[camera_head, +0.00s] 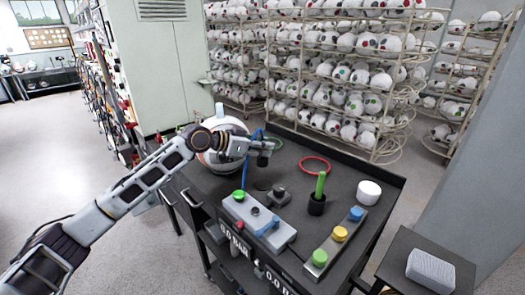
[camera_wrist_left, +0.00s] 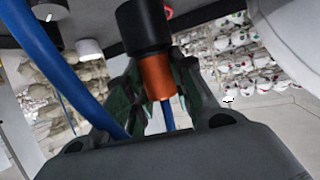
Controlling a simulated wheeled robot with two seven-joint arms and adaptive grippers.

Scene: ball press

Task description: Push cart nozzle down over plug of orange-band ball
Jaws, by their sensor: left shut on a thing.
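A white ball (camera_head: 226,166) stands at the back left of the dark cart (camera_head: 340,165); my left wrist covers much of it. No orange band can be made out on it. A small pale post (camera_head: 219,109) shows just above the ball; I cannot tell if it is the plug. My left gripper (camera_head: 264,150) is beside the ball, to its right, over the cart. In the left wrist view the left gripper (camera_wrist_left: 160,100) is shut on the nozzle (camera_wrist_left: 155,72), black with an orange part and a blue hose. A white rounded surface is at the upper right. My right gripper is not in view.
The cart carries a grey control box (camera_head: 258,222), a strip with coloured buttons (camera_head: 335,242), a green stick in a black cup (camera_head: 318,195), a red ring (camera_head: 314,165) and a white cylinder (camera_head: 369,192). Ball racks (camera_head: 340,80) stand behind; a grey cabinet (camera_head: 158,60) is left of them.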

